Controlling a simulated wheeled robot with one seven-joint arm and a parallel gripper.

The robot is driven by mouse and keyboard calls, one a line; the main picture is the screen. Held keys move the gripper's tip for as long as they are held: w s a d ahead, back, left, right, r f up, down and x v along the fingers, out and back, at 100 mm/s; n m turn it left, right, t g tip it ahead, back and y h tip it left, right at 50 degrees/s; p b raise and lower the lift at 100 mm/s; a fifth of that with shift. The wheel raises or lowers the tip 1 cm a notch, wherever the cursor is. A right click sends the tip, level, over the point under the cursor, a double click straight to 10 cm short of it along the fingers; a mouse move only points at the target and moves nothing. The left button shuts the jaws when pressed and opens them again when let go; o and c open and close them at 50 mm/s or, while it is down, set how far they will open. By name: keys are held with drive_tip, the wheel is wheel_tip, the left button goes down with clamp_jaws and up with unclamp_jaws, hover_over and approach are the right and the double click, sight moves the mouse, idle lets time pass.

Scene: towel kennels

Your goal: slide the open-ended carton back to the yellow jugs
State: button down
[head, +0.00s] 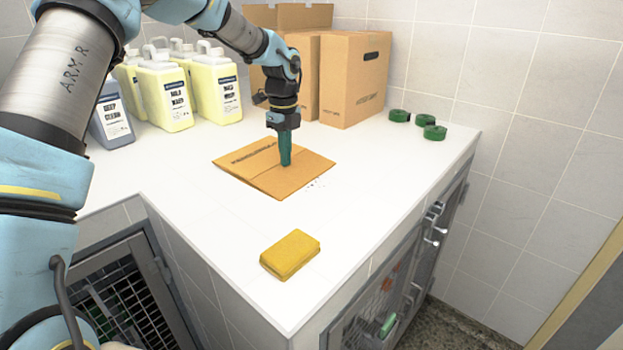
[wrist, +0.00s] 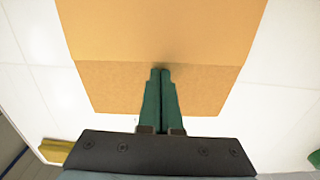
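A brown cardboard piece (head: 250,164), low and flat-looking with a crease and printing, lies on the white counter; it fills much of the wrist view (wrist: 160,30). I cannot tell whether its ends are open. My gripper (head: 285,163) points down over its right part, with green fingers together and nothing between them. In the wrist view the fingertips (wrist: 162,72) meet the cardboard near its crease, seemingly touching it. Yellow jugs (head: 165,97) with white caps stand at the back left. Taller brown cartons (head: 352,85) stand upright right of them, one with a hand hole.
A grey-blue jug (head: 110,118) stands left of the yellow ones. A yellow sponge-like block (head: 290,254) lies near the front corner. Green rolls (head: 400,116) sit at the back right. Clear counter lies between the cardboard and jugs. Small dark specks lie beside the cardboard.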

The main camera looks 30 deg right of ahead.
sight(273, 158)
drive_tip(key=shift+w+a+r+p, duration=0.1)
drive_tip(key=shift+w+a+p, duration=0.1)
drive_tip(key=shift+w+p, duration=0.5)
drive_tip(key=shift+w+a+r+p, duration=0.15)
drive_tip(key=shift+w+p, duration=0.2)
drive_tip(key=shift+w, duration=0.6)
drive_tip(key=shift+w+a+f+p, duration=0.15)
drive_tip(key=shift+w+p, duration=0.1)
drive_tip(key=shift+w, duration=0.25)
drive_tip(key=shift+w+a+f+p, duration=0.1)
drive_tip(key=shift+w+f+p, duration=0.1)
drive_tip(key=shift+w, duration=0.25)
drive_tip(key=shift+r, duration=0.15)
wheel_tip(273, 158, up, 8)
drive_tip(key=shift+p, duration=0.3)
